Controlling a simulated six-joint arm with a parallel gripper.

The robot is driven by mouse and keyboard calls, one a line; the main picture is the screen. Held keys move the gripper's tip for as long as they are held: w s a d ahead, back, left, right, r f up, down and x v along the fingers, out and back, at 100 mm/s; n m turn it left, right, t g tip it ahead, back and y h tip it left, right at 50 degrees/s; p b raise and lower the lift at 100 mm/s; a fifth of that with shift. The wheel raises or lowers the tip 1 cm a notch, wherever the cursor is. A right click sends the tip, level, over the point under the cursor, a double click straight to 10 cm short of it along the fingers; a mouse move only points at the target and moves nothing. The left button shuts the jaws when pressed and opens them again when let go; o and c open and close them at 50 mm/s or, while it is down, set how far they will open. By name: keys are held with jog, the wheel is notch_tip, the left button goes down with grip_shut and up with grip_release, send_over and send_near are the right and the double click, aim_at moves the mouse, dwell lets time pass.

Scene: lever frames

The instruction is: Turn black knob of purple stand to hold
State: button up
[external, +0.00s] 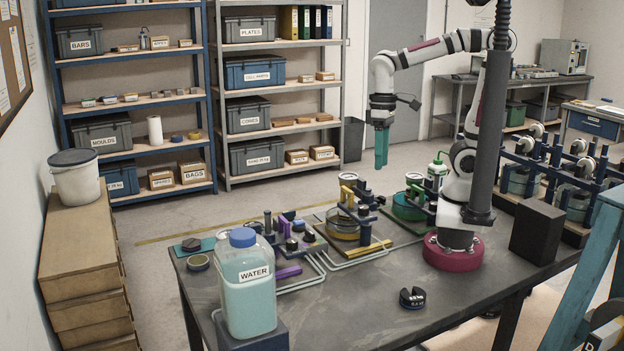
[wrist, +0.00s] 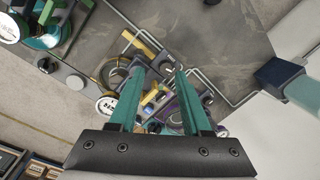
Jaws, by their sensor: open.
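The purple stand (external: 287,272) is at the left of the row of fixtures on the dark table, behind the water jug. A small black knob (external: 291,245) shows on it; its marks, including any hold mark, are too small to read. In the wrist view the purple stand (wrist: 182,112) is partly hidden behind my right finger, and I cannot make out its knob there. My gripper (external: 381,167) has teal fingers pointing down, high above the table and to the right of the purple stand. In the wrist view my gripper (wrist: 159,70) is open with nothing held between the fingers.
A yellow stand (external: 345,224) and a green stand (external: 409,207) stand right of the purple one, linked by pale pipes. The water jug (external: 247,287) stands in front. A black notched weight (external: 412,298) lies on the otherwise clear front table (external: 350,320).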

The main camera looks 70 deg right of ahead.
jog(key=w+a+r+n+h, duration=0.1)
jog(key=w+a+n, duration=0.7)
jog(key=w, duration=0.5)
jog(key=n, duration=0.2)
send_over(292, 240)
notch_tip(292, 240, down, 2)
notch_tip(292, 240, down, 16)
jog(key=shift+a+r, duration=0.1)
jog(key=shift+r, duration=0.15)
grip_shut()
